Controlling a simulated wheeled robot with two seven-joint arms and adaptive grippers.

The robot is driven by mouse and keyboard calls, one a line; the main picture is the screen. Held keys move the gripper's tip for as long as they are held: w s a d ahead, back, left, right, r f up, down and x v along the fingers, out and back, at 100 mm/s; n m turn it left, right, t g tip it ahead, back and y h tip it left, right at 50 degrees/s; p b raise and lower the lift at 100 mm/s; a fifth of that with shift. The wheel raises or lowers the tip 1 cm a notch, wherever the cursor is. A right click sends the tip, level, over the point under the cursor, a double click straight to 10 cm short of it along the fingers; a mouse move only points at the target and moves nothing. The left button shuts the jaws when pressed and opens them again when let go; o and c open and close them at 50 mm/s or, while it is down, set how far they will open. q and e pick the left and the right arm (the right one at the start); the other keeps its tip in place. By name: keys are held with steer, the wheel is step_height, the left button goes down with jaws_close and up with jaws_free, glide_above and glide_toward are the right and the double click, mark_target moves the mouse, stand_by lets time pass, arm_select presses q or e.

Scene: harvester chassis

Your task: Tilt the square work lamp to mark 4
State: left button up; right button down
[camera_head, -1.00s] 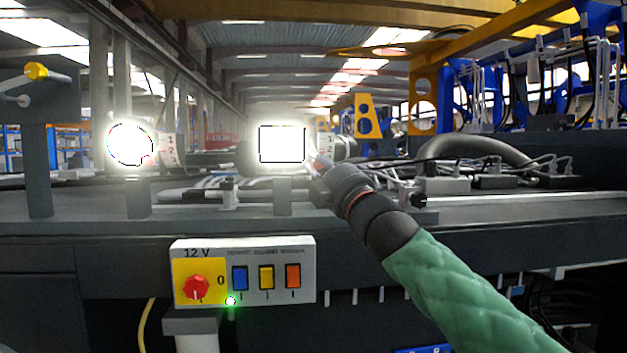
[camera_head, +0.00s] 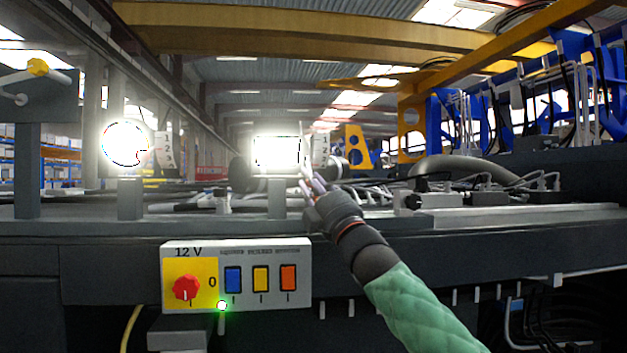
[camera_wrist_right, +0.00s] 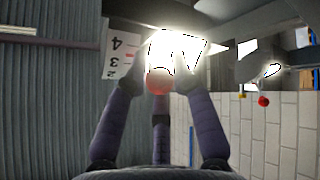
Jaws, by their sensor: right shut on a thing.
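The square work lamp (camera_head: 276,151) glows white on its post on the chassis rail in the head view. In the right wrist view the lit lamp (camera_wrist_right: 176,50) is at the top, overexposed. A white number plate (camera_head: 320,150) stands at its right side. My right gripper (camera_head: 308,177) is shut on the lamp's lower right edge; glare hides the exact contact. Its fingers (camera_wrist_right: 158,82) reach the glowing face. My left gripper is out of view.
A lit round lamp (camera_head: 126,144) with its own number plate (camera_head: 164,149) stands to the left. A 12 V switch box (camera_head: 236,276) with a red knob and three rocker switches hangs below the rail. Cables and a thick hose (camera_head: 460,168) lie to the right.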

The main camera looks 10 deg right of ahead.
steer(key=shift+w+a+f, duration=0.1)
steer(key=shift+w+f, duration=0.5)
steer(key=shift+w, duration=0.05)
steer(key=shift+w+f, duration=0.1)
steer(key=shift+w, duration=0.05)
steer(key=c, duration=1.3)
jaws_free()
steer(key=shift+o, duration=1.3)
steer(key=shift+w, duration=0.15)
steer(key=shift+s, duration=0.2)
steer(key=shift+s+d+f, duration=0.1)
steer(key=shift+s+d, duration=0.2)
steer(key=shift+s, duration=0.2)
steer(key=v, duration=1)
steer(key=shift+s+f, duration=0.2)
steer(key=shift+f, duration=0.15)
steer(key=shift+d, duration=0.1)
